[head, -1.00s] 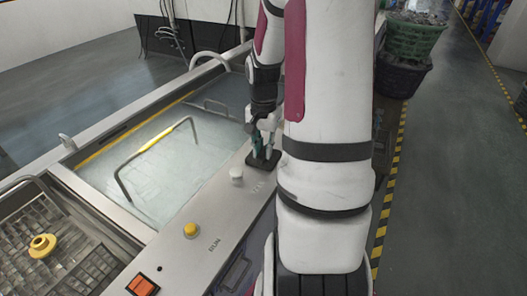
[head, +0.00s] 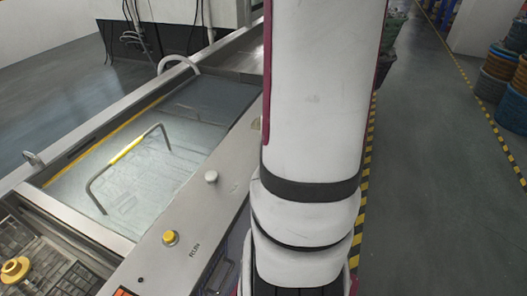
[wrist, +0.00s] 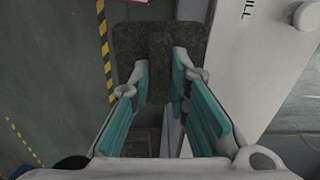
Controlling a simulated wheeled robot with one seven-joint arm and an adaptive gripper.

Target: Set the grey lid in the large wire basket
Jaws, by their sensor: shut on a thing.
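In the wrist view, my gripper (wrist: 162,72), with teal pads, is shut on the grey lid (wrist: 130,42), a dark speckled plate with a ridge between the fingers. The lid is beside the pale deck edge, with floor visible beyond it. In the head view my arm hides the gripper and lid. A bent handle with a yellow grip (head: 127,149) stands over the water-filled tank; faint mesh shows beneath it, perhaps the large wire basket. Another mesh basket (head: 50,262) is cut off at lower left, with a yellow knob-like piece (head: 15,269).
The metal deck (head: 190,213) along the tank carries a white knob (head: 211,177) and a yellow button (head: 170,238). Yellow-black floor tape (head: 369,150) runs along the right. Stacked baskets (head: 505,75) stand at far right; the floor between is clear.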

